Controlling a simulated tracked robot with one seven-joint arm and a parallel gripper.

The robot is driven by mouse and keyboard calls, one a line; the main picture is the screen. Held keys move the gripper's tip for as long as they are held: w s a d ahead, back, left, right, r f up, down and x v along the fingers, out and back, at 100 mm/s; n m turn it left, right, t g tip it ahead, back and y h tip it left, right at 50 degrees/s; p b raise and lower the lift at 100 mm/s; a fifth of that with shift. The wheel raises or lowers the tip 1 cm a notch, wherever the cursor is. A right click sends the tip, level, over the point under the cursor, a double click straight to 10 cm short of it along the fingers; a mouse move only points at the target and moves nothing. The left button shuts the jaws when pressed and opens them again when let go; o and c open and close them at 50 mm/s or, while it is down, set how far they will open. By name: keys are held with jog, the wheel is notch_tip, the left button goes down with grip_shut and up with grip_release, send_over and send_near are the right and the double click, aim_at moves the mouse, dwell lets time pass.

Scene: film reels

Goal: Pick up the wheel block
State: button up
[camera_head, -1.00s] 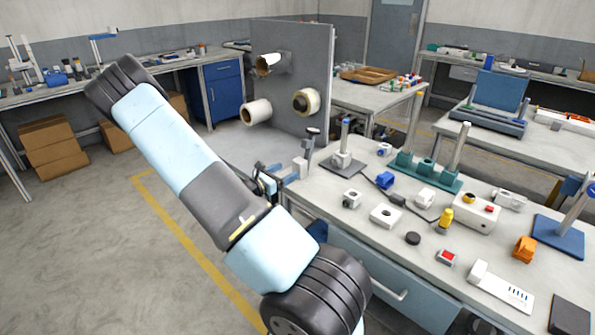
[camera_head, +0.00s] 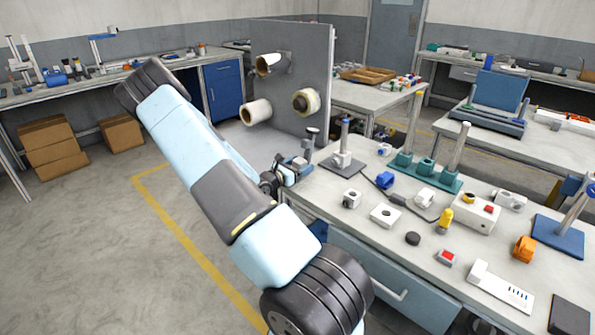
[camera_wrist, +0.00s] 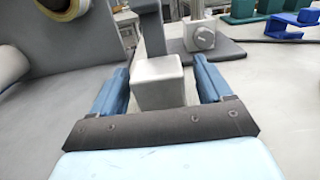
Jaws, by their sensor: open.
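My gripper (camera_wrist: 163,75) is open in the wrist view, its two blue fingers on either side of a plain light-grey block (camera_wrist: 158,95). A small gap shows on each side, so the fingers do not appear to grip it. In the head view my gripper (camera_head: 292,170) is at the left end of the workbench and mostly hides this block. Its wheel, if it has one, is not visible, so I cannot be sure that it is the wheel block. Another white block with a round dark face (camera_head: 351,199) stands farther right on the bench.
A dark post (camera_wrist: 151,27) stands just behind the grey block. A grey plate with a knobbed clamp and rod (camera_head: 343,160) is to the right. A panel with rolls (camera_head: 300,75) rises behind. Blue (camera_head: 385,180) and white parts crowd the bench (camera_head: 320,205).

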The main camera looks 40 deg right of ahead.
jog(key=shift+c, duration=0.4)
jog(key=c, duration=1.1)
